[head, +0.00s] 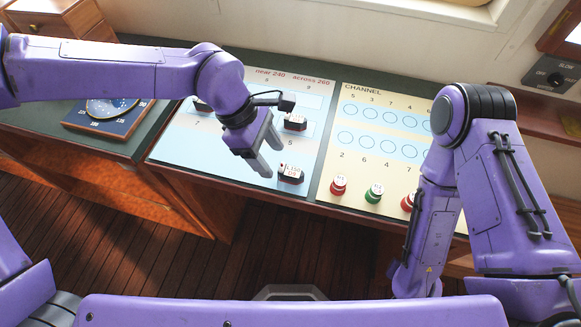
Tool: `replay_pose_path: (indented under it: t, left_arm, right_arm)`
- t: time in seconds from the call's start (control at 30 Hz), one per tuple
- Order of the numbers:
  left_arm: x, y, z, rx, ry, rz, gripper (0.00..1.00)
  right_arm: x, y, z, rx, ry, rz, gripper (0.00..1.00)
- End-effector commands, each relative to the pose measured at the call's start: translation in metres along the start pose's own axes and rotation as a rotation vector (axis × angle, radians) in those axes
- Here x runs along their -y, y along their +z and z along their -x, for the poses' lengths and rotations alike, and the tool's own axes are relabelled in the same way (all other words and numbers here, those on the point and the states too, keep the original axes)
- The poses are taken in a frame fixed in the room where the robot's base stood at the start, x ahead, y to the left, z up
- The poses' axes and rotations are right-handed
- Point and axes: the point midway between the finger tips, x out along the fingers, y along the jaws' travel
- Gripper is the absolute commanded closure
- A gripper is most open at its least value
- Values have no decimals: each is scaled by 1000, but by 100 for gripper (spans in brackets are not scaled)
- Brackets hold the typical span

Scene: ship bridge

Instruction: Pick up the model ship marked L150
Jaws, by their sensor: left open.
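A small dark model ship with a white label (291,174) sits near the front edge of the blue-and-white chart board (225,155). The red marking on its label is too small to read surely. A second model ship (295,122) stands farther back on the board, and a third (201,105) is partly hidden by my left arm. I cannot tell from the lettering which one is L150. My left gripper (270,158) is open and empty, just left of the front ship, fingers pointing down and toward it. My right gripper is not in view.
A cream channel board (352,154) lies to the right with red (338,186) and green (374,193) pieces along its front. A blue dial plaque (105,117) lies left. My right arm covers the board's right side. A dark wall knob panel (553,74) is at right.

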Motion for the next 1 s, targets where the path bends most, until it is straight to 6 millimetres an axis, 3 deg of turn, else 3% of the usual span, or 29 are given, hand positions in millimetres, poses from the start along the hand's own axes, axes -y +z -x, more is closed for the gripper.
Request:
replay_pose_path:
  t: [0.33, 0.6, 0.67, 0.8, 1.0]
  left_arm:
    - [-6, 8, -52, -2, -3, -3, 38]
    - [-6, 8, -59, 0, 1, -1, 38]
    - [-6, 8, -59, 0, 1, -1, 55]
    - [-6, 8, -59, 0, 1, -1, 98]
    - [-6, 8, -59, 0, 1, -2, 98]
  right_arm:
    - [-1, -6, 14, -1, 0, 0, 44]
    - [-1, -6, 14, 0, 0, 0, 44]
    - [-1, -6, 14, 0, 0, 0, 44]
    - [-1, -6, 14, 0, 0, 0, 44]
    - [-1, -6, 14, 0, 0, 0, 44]
